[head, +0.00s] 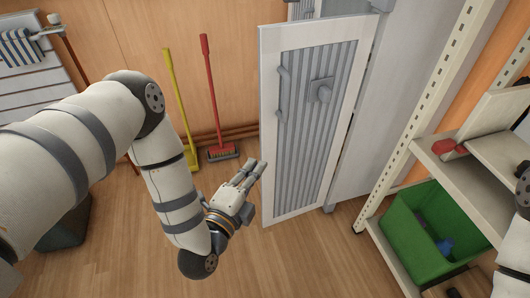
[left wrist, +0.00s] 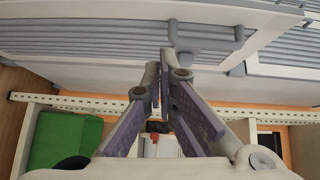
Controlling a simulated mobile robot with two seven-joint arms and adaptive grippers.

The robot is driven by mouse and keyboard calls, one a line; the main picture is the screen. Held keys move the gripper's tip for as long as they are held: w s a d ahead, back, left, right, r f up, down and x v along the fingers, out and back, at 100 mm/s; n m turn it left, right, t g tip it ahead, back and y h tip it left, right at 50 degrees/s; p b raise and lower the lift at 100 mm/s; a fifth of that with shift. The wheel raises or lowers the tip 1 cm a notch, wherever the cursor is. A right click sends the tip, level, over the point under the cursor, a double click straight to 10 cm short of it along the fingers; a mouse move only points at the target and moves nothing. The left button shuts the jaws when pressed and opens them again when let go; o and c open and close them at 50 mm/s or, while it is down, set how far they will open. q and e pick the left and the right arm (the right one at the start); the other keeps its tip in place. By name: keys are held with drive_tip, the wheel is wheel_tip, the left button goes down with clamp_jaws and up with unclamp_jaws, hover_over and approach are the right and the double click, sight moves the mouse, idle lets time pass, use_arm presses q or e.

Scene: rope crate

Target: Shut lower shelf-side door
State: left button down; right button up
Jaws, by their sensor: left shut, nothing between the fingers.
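The lower shelf-side door (head: 313,120), a white frame with grey slats, stands open from the pale cabinet (head: 385,100). In the left wrist view the slatted door (left wrist: 130,40) spans the top. My left gripper (head: 254,168) is shut and empty, close to the door's lower left edge; I cannot tell whether it touches. Its fingers (left wrist: 166,62) also show in the left wrist view, pointing towards the door. My right gripper is not in view.
A shelf rack (head: 420,120) stands on the right with a green crate (head: 405,232) low in it. A yellow-handled tool (head: 176,100) and a red broom (head: 211,90) lean on the wooden wall. Wooden floor (head: 310,260) is clear in front of the door.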

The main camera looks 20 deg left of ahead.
use_arm(q)
drive_tip(key=b, duration=0.1)
approach(271, 115)
drive_tip(key=w+d, duration=0.1)
drive_tip(key=d, duration=0.2)
drive_tip(key=shift+t, duration=0.3)
drive_tip(key=shift+w+a+f+b, duration=0.15)
drive_tip(key=shift+w+a, duration=0.4)
drive_tip(key=shift+w, duration=0.4)
drive_tip(key=shift+w+a+f+b, duration=0.15)
drive_tip(key=shift+w+a, duration=0.45)
drive_tip(key=shift+w, duration=0.3)
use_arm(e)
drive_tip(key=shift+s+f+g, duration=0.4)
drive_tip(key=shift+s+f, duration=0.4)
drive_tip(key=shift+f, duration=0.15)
